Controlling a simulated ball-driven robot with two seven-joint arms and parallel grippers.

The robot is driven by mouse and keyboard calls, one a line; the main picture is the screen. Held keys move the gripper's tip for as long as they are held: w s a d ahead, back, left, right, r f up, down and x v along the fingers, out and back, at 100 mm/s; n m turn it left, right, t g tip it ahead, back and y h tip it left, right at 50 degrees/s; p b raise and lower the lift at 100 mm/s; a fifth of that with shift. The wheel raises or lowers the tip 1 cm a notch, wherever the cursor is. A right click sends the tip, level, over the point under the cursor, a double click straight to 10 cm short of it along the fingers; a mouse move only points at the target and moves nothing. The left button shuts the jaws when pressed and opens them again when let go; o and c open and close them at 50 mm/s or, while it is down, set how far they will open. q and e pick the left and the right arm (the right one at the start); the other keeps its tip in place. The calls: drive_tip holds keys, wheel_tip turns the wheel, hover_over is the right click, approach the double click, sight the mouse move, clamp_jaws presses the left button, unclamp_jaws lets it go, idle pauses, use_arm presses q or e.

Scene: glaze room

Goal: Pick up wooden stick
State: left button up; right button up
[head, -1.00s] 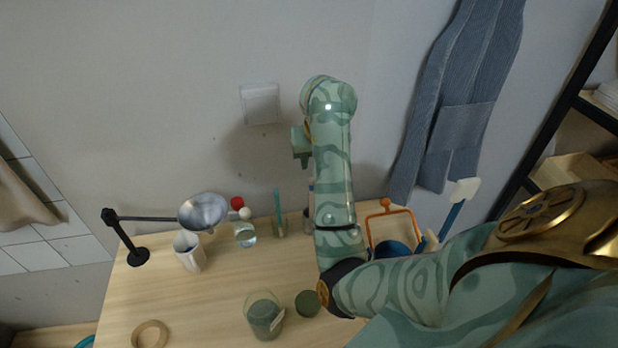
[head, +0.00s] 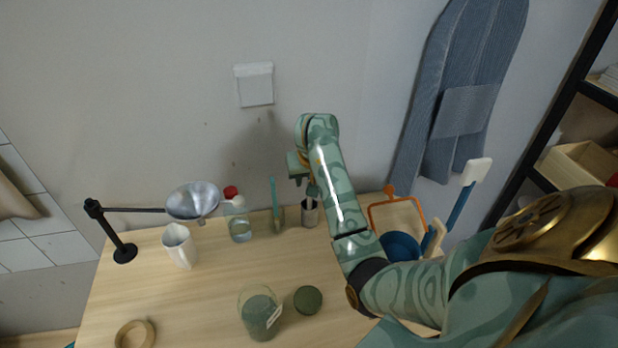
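I cannot make out a wooden stick for certain. A small metal cup (head: 310,214) stands at the back of the table, with something dark green showing above its rim. A thin teal stick (head: 274,192) stands upright beside it, in or behind a greenish clear vessel. My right gripper (head: 301,178) hangs just above and slightly left of the metal cup, partly hidden by my own arm. Its fingers are too small and dark to show whether they are open. My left gripper is not in view.
An orange-framed tray (head: 397,212) and a blue bowl (head: 401,247) sit right of my arm.

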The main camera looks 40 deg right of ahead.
drive_tip(key=shift+r, duration=0.1)
clamp_jaws()
